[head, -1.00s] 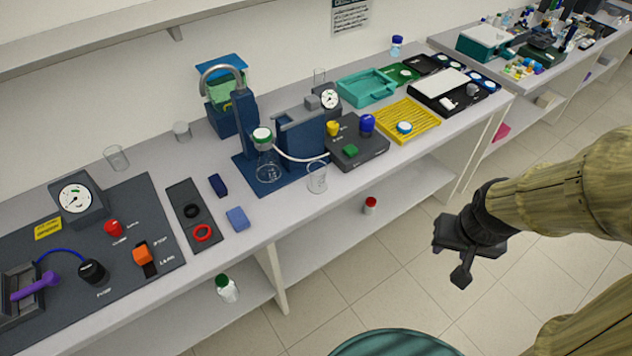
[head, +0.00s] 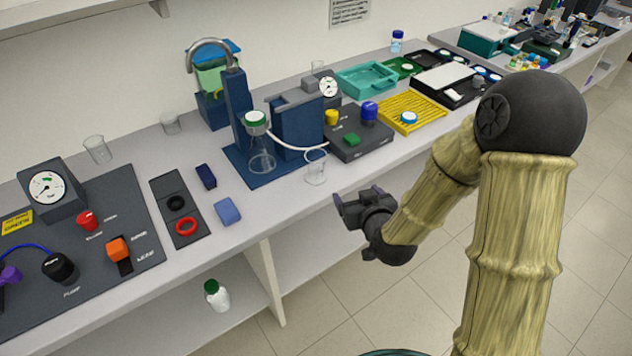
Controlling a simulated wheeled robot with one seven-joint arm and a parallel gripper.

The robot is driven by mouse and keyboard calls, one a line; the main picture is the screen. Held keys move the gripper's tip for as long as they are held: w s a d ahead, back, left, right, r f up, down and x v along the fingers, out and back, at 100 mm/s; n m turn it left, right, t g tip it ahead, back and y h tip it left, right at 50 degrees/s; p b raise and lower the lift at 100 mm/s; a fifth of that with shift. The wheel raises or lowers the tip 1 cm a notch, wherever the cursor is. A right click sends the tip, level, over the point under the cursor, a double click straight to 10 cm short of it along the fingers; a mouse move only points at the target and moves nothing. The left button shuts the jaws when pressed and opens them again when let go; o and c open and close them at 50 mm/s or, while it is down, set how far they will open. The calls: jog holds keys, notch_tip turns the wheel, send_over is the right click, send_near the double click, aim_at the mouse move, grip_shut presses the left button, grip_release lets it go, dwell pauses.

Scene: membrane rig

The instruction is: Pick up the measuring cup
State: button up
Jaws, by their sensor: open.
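A clear glass cup with faint markings (head: 315,168), which looks like the measuring cup, stands upright at the bench's front edge, right of the flask with the green cap (head: 259,140). My gripper (head: 360,198) is open and empty. It is in front of the bench, to the right of and below the marked cup in the picture, and apart from it.
A dark grey box with yellow, blue and green knobs (head: 358,147) stands right behind the cup. A white hose (head: 290,147) loops close to it. A blue block (head: 228,211) lies on the bench to the left. A green-capped bottle (head: 216,295) is on the lower shelf.

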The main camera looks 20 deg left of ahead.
jog(key=s+a+f+t+y+b, duration=0.1)
jog(key=a+f+t+y+b, duration=0.1)
jog(key=a, duration=0.4)
jog(key=shift+f+t+b, duration=0.65)
jog(key=shift+t+b, duration=0.45)
jog(key=shift+b, duration=0.1)
